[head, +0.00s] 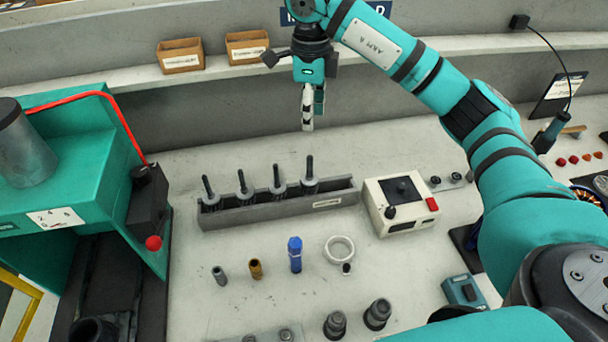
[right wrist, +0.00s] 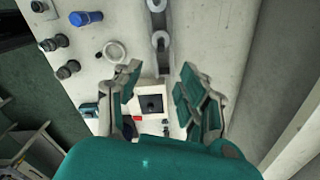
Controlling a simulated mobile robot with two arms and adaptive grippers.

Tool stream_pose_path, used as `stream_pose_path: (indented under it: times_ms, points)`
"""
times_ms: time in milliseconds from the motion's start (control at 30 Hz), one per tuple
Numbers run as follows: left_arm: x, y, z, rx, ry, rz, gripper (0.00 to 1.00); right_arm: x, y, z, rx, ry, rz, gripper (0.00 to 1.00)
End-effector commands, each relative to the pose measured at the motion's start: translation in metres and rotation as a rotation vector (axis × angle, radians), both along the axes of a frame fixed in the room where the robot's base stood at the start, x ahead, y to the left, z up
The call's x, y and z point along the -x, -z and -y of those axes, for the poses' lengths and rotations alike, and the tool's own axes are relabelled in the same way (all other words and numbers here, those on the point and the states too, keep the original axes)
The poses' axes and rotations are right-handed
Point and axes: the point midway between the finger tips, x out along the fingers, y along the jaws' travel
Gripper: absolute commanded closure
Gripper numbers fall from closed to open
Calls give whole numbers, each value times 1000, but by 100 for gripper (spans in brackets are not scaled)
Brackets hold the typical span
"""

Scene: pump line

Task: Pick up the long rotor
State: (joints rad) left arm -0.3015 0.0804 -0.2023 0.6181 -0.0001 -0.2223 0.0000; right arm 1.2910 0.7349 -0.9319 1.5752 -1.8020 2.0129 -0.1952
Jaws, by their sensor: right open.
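Several rotors with dark upright shafts stand in a grey rack (head: 280,211) on the bench. The rightmost rotor (head: 310,172) is nearest below my gripper; I cannot tell which rotor is the long one. My right gripper (head: 308,125) hangs above and behind the rack, apart from the rotors. In the right wrist view my right gripper (right wrist: 160,68) is open with nothing between its fingers. Part of the rack with rotor bodies (right wrist: 160,40) shows at the top of that view. My left gripper is not in view.
A white control box (head: 401,203) stands right of the rack. A green machine (head: 70,200) stands at left. Two cardboard bins (head: 181,56) sit on the back ledge.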

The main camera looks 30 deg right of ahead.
Motion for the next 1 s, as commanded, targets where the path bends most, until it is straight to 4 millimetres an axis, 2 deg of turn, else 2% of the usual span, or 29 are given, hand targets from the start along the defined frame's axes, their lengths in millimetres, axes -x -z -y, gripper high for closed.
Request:
stream_pose_path:
  times_ms: [133,400,633,833,1000]
  points:
    - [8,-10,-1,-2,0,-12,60,2,33,0,-1,0,-8,59]
    - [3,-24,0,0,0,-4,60,1,85,-1,-4,0,-6,59]
    - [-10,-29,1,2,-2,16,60,0,102,-1,-5,1,-2,59]
    - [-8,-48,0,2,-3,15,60,-3,127,1,-5,1,-6,59]
    - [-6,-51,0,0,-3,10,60,-4,149,1,-6,0,-3,59]
